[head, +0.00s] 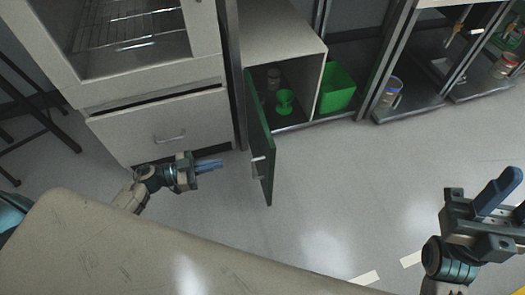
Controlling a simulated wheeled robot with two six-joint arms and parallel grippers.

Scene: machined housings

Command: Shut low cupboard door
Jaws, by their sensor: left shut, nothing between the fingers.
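The low cupboard (282,30) is a pale box at the top middle. Its dark green door (260,135) stands wide open, swung out toward me from the cupboard's left side. A small pale handle (257,158) is on the door's left face. My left gripper (221,163) is shut and empty, to the left of the door, pointing right toward it with a gap between. My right gripper (510,196) is at the far right, well away from the door, with its blue fingers apart.
A green goblet (285,102) and a dark jar (273,78) stand inside the cupboard. A green bin (337,88) is right of it. A drawer unit (160,125) stands left. A pale worktop (130,250) fills the front left. The floor right of the door is clear.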

